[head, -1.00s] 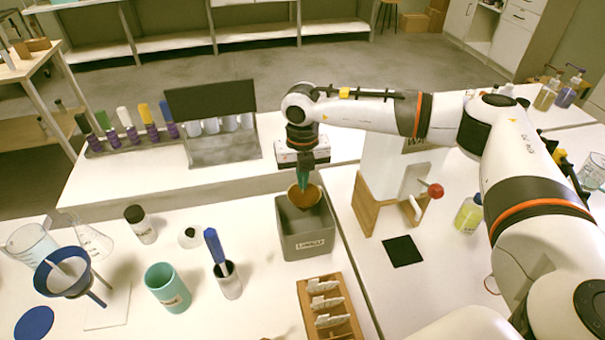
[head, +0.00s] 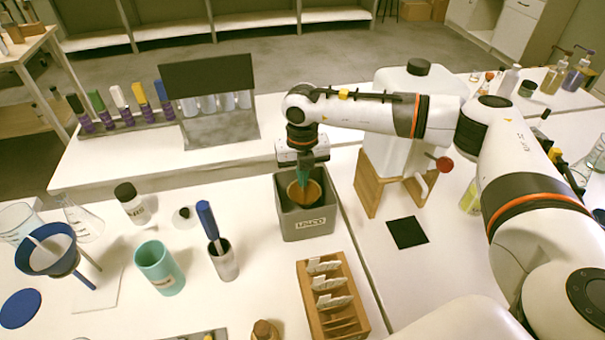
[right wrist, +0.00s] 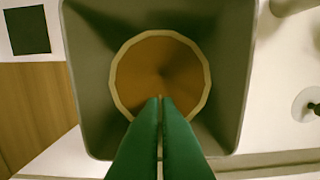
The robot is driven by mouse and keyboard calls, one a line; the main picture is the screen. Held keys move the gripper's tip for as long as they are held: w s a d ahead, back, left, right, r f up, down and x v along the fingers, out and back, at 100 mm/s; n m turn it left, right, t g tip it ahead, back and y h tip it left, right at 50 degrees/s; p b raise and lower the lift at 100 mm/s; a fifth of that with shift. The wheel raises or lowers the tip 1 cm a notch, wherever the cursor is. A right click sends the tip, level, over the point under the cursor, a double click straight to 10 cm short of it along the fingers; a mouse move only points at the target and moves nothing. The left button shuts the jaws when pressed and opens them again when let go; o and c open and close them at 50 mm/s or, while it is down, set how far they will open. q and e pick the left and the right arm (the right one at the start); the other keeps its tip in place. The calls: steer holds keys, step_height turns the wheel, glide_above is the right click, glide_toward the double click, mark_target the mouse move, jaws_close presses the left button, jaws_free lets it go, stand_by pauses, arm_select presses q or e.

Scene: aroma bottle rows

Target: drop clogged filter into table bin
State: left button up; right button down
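The clogged filter (head: 304,194) is a brown cone with a pale rim. In the head view it is inside the mouth of the grey table bin (head: 308,225), below the rim. My right gripper (head: 304,180) points down over the bin, its green fingers shut on the filter's edge. In the right wrist view, the fingers (right wrist: 161,100) lie close together across the near rim of the filter (right wrist: 160,70). The bin's walls (right wrist: 232,75) surround the filter there, with space around it. My left gripper is not in view.
A wooden slotted rack (head: 313,290) stands in front of the bin. A metal cup with a blue-handled tool (head: 223,262) and a teal cup (head: 160,270) are to the left. A white container on a wooden stand (head: 368,190) is close to the right.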

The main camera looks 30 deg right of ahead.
steer(key=c, duration=1.6)
jaws_free()
step_height(320, 180, up, 12)
steer(key=b, duration=0.1)
steer(key=shift+r, duration=0.15)
